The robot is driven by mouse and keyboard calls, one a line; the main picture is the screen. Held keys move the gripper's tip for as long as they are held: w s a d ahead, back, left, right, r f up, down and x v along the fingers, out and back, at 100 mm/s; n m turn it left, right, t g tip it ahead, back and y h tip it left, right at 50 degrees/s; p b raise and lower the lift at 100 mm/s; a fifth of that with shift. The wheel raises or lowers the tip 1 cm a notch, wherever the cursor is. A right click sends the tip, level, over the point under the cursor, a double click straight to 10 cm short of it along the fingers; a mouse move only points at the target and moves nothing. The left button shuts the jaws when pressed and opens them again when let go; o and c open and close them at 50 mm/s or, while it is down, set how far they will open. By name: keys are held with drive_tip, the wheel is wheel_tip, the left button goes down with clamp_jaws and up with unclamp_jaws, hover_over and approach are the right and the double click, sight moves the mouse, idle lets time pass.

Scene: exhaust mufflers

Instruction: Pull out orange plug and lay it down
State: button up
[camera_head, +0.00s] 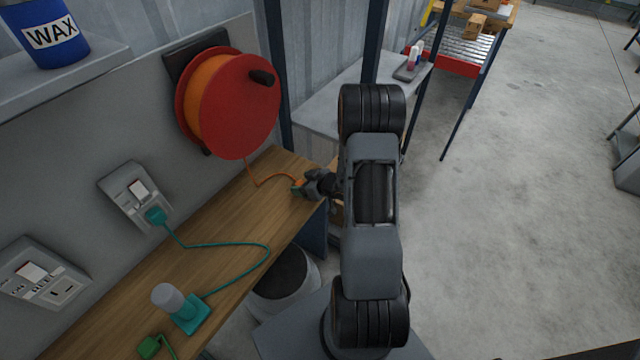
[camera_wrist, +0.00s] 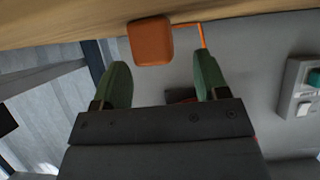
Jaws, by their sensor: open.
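The orange plug (camera_wrist: 150,41) shows in the wrist view as a rounded orange block with its cord running off to the right. It is at the wooden bench, apart from any wall socket. My gripper (camera_wrist: 161,60) is open, its two green fingers spread on either side of the plug, with gaps visible. The plug is at or just beyond the fingertips. In the head view my gripper (camera_head: 298,188) is low at the bench's far end. The orange cord (camera_head: 268,183) runs there from the red reel; the plug is mostly hidden. I cannot tell whether it touches the bench.
The wooden bench (camera_head: 200,262) holds a teal device (camera_head: 190,315) and a green plug (camera_head: 149,346). A teal plug (camera_head: 156,215) sits in a wall socket. The red cable reel (camera_head: 235,100) hangs on the wall. A bucket (camera_head: 283,278) stands beside the bench.

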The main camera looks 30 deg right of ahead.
drive_tip(key=v, duration=1.1)
drive_tip(key=s+d+m+g+h, duration=0.5)
drive_tip(key=s+d+g+h, duration=0.2)
drive_tip(key=d+h, duration=0.15)
drive_tip(key=s+a+r+y, duration=0.1)
drive_tip(key=a+r, duration=0.7)
drive_tip(key=a, duration=0.4)
drive_tip(key=s+a+r+y+p, duration=0.1)
drive_tip(key=s+a+r+y, duration=0.1)
drive_tip(key=a+r, duration=0.7)
drive_tip(key=a, duration=0.4)
drive_tip(key=shift+s+r, duration=0.25)
drive_tip(key=shift+r, duration=0.05)
drive_tip(key=shift+d+y, duration=0.1)
drive_tip(key=shift+y, duration=0.15)
